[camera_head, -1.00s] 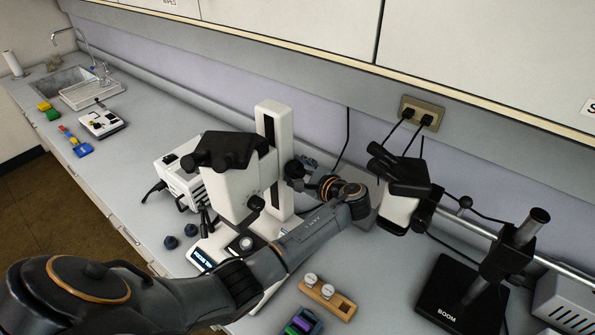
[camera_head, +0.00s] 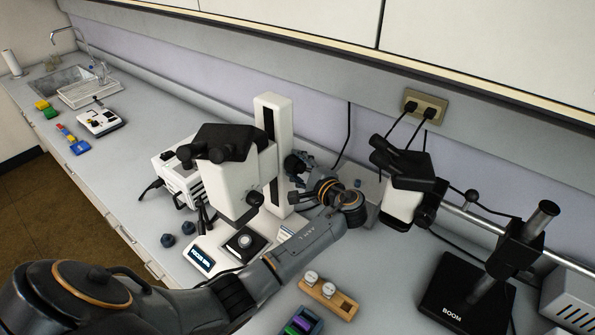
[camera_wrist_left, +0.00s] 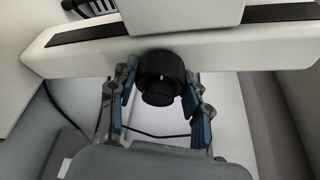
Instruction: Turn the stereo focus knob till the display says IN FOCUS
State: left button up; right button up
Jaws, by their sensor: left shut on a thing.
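The white stereo microscope (camera_head: 236,185) with black eyepieces stands on the bench in the middle of the head view. Its small dark display (camera_head: 201,260) sits on the front of the base; its text starts with FOCUS, and the rest is too small to read surely. The black ridged focus knob (camera_wrist_left: 160,75) sticks out from the column in the wrist view. My left gripper (camera_head: 297,166) is at the column's right side. Its blue-padded fingers (camera_wrist_left: 160,88) are shut on the knob from both sides. My right gripper is not in view.
A boom microscope (camera_head: 402,190) on a black base (camera_head: 467,290) stands to the right. A wooden holder (camera_head: 328,298) with white-topped pieces lies in front of my left arm. A white box (camera_head: 178,178) stands behind left.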

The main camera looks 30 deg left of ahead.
pick_arm(q)
jog(key=shift+n+b, duration=0.6)
jog(key=shift+b, duration=0.1)
jog(key=o, duration=1.2)
jog(key=shift+c, duration=0.2)
jog(key=v, duration=1.2)
jog(key=shift+f, duration=0.3)
jog(key=shift+s, duration=0.15)
